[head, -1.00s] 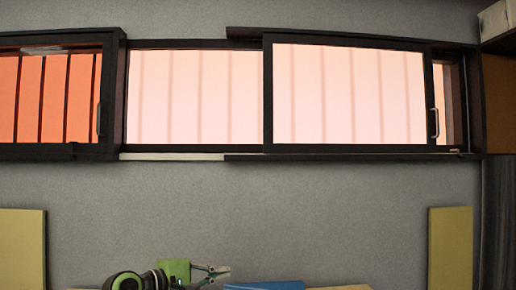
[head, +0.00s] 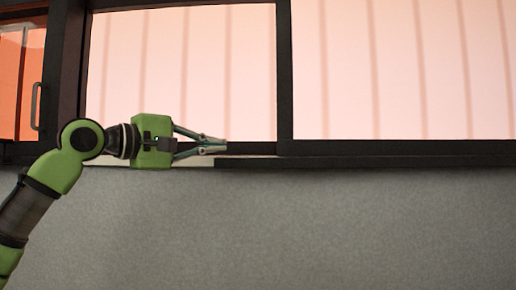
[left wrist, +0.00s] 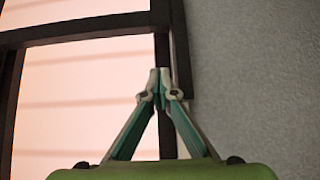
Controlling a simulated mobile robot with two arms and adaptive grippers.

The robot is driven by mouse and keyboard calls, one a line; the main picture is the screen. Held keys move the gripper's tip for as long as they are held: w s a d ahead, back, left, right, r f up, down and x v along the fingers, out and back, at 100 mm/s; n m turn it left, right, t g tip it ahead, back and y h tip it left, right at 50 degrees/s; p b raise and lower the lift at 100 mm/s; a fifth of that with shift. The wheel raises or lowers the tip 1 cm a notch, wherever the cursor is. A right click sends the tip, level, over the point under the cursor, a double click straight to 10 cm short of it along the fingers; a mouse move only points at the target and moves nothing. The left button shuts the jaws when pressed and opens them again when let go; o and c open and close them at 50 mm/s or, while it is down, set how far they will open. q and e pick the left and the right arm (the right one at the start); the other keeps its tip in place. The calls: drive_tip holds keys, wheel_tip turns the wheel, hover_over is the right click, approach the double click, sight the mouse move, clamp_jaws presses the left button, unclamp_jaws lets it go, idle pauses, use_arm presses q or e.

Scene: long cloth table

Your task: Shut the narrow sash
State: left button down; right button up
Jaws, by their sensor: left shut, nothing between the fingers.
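A dark-framed sliding sash (head: 284,75) with a pale pink pane fills the right of the head view; its right end is out of frame. Another dark-framed sash with an orange pane (head: 30,85) and an upright grey handle (head: 37,106) is cut off at the left. I cannot tell which is the narrow one. My left gripper (head: 222,145) is shut and empty. In the head view it overlaps the bottom rail, left of the pink sash's left stile. In the left wrist view its tips (left wrist: 160,75) appear near a dark frame corner (left wrist: 158,28); contact is unclear.
A dark sill track (head: 370,161) runs below the pink panes, with a pale strip at its left end. A dark post (head: 70,70) separates the two windows. The bare grey wall (head: 300,230) below is clear.

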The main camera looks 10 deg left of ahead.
use_arm(q)
drive_tip(key=p+x, duration=0.1)
drive_tip(key=x, duration=0.2)
drive_tip(key=p+x, duration=0.2)
drive_tip(key=x, duration=0.1)
drive_tip(key=p+x, duration=0.1)
drive_tip(key=x, duration=0.2)
drive_tip(key=shift+d+r+p, duration=0.2)
drive_tip(key=shift+r+p, duration=0.1)
drive_tip(key=shift+p, duration=0.05)
drive_tip(key=d, duration=0.1)
drive_tip(key=w+d+p, duration=0.1)
drive_tip(key=d, duration=0.1)
drive_tip(key=shift+f, duration=0.15)
drive_tip(key=shift+d, duration=0.45)
drive_tip(key=shift+f, duration=0.1)
use_arm(e)
wheel_tip(320, 180, up, 6)
drive_tip(key=shift+s+a, duration=0.2)
drive_tip(key=shift+a, duration=0.05)
use_arm(q)
drive_tip(key=shift+w+d, duration=0.1)
